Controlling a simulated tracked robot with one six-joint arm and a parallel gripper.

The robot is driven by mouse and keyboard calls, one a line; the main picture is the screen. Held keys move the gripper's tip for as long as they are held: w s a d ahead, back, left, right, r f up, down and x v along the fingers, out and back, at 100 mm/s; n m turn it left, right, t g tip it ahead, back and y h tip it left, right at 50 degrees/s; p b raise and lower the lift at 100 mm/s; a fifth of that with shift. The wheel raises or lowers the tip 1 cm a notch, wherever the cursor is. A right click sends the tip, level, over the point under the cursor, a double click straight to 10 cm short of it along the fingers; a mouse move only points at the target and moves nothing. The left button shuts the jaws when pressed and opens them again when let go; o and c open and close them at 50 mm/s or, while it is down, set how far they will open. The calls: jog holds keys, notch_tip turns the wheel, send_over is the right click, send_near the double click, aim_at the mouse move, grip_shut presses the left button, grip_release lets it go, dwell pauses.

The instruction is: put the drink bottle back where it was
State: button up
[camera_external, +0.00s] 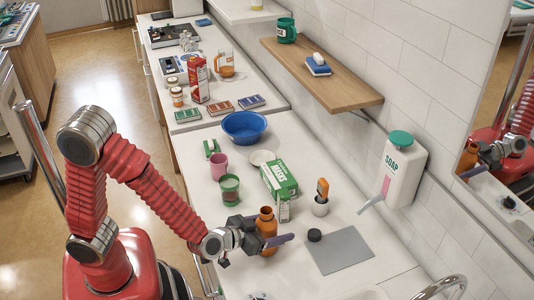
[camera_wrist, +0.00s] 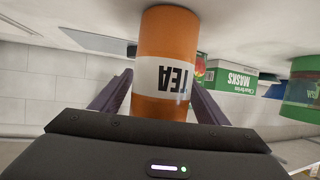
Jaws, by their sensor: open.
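The drink bottle (camera_external: 266,221) is orange with an open top and stands upright on the white counter. In the wrist view the picture is upside down, and the bottle (camera_wrist: 165,45) shows a white label reading TEA. My gripper (camera_external: 271,237) is open around the bottle, with one dark purple finger on each side. In the wrist view my gripper (camera_wrist: 160,80) shows some gap beside the bottle. A black cap (camera_external: 314,235) lies on the counter to the right, at the corner of a grey mat (camera_external: 341,251).
A soap dispenser (camera_external: 401,170) hangs on the wall. The grey mat is bare.

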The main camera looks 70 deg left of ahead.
aim_at(268, 212)
jog(key=shift+r, duration=0.1)
jog(key=shift+s+d+r, duration=0.15)
jog(key=shift+s+r, duration=0.1)
jog(key=shift+s, duration=0.15)
jog(key=v, duration=0.6)
jog(key=shift+s, duration=0.3)
jog(key=shift+r, duration=0.1)
